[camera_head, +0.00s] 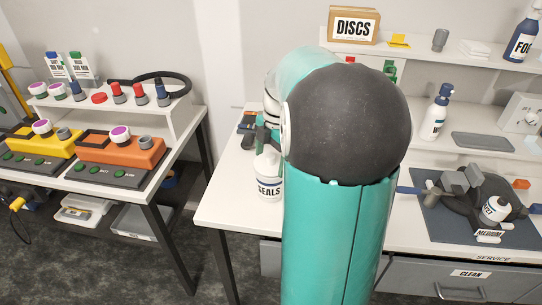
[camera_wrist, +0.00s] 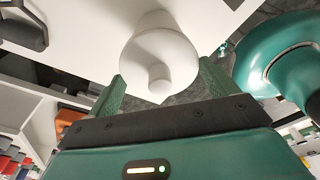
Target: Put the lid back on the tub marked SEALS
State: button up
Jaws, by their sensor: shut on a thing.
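The white tub marked SEALS (camera_head: 269,187) stands near the left edge of the white bench, partly hidden behind my arm. My gripper (camera_head: 265,138) is just above it at its top. In the wrist view, a round white lid (camera_wrist: 145,50) with a small knob lies between the two green fingers of my gripper (camera_wrist: 160,76), which is shut on it. A paler white body, seemingly the tub (camera_wrist: 158,19), shows right behind the lid and roughly in line with it. I cannot tell whether lid and rim touch.
My arm hides much of the bench middle. A DISCS box (camera_head: 353,26) stands on the back shelf. A pump bottle (camera_head: 435,113) and a grey tray (camera_head: 482,141) stand to the right. A gap separates the left table (camera_head: 185,130).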

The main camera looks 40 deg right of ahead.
jog(key=shift+f, duration=0.2)
dwell(0.5)
jog(key=o, duration=0.8)
jog(key=shift+r, duration=3.5)
